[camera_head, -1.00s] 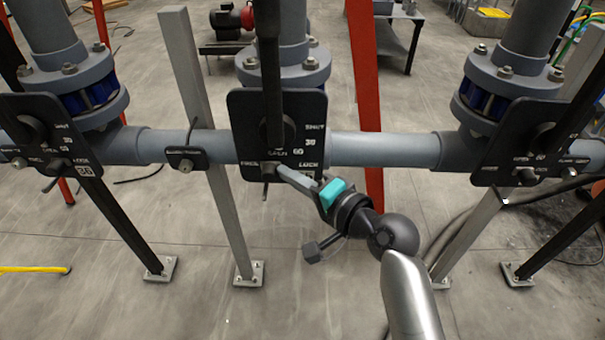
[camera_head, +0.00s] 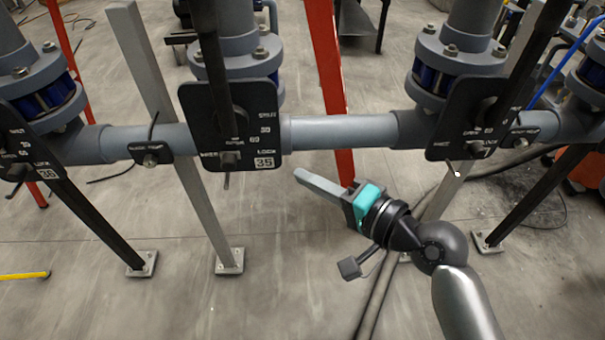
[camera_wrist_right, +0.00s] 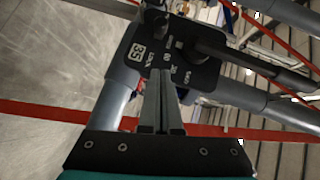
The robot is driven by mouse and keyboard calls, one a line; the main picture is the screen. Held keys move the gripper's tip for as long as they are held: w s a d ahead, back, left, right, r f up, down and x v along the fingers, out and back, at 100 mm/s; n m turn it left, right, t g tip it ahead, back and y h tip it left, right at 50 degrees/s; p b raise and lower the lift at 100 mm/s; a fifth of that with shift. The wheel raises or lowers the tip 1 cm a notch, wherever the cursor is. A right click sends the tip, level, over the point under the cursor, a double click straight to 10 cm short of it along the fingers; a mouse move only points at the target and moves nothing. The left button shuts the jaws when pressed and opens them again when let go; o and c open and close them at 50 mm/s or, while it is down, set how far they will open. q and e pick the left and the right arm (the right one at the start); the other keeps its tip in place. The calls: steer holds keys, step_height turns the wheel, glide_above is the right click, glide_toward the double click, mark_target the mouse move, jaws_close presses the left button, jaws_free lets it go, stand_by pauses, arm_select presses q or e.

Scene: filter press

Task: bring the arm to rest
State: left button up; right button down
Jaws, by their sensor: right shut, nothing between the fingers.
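My right gripper (camera_head: 301,174) is in front of the grey pipe rack, with its fingers together and nothing between them. It points up and left toward the black valve plate marked 35 (camera_head: 262,112), with a visible gap in the picture between its tips and the plate. In the right wrist view the closed fingers (camera_wrist_right: 161,80) reach up from the bottom, and the plate marked 35 (camera_wrist_right: 150,62) is beyond them. My left gripper is in neither view.
A grey horizontal pipe (camera_head: 340,132) crosses the scene. More valve plates stand at the left (camera_head: 22,150) and right (camera_head: 460,130). A grey post (camera_head: 185,150) and a red post (camera_head: 325,50) stand nearby. Bare floor (camera_head: 290,260) is free below the gripper.

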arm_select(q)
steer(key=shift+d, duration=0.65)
arm_select(e)
steer(key=s+d+f+n+g+h+b, duration=0.1)
steer(key=s+d+f+h, duration=0.15)
steer(key=f, duration=0.95)
steer(key=s+d+f+g+h, duration=0.1)
steer(key=d+f+g+h, duration=0.2)
steer(key=f, duration=0.9)
steer(key=s+d+f+n+h+b, duration=0.15)
steer(key=d+f, duration=0.25)
steer(key=f, duration=0.8)
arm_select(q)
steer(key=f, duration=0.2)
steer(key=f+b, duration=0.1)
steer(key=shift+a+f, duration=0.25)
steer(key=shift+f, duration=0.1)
arm_select(e)
steer(key=s+d+f+n+g+h, duration=0.1)
steer(key=s+d+f+n+g, duration=0.1)
steer(key=s+f, duration=0.4)
steer(key=s+d+f+n+g+h, duration=0.1)
steer(key=s+f, duration=0.5)
steer(key=s, duration=0.8)
steer(key=s+d+f+n+g+h, duration=0.2)
steer(key=s+f+n+g, duration=0.1)
steer(key=s+f, duration=0.4)
steer(key=s+n, duration=0.1)
steer(key=s, duration=0.2)
steer(key=shift+d+g, duration=0.3)
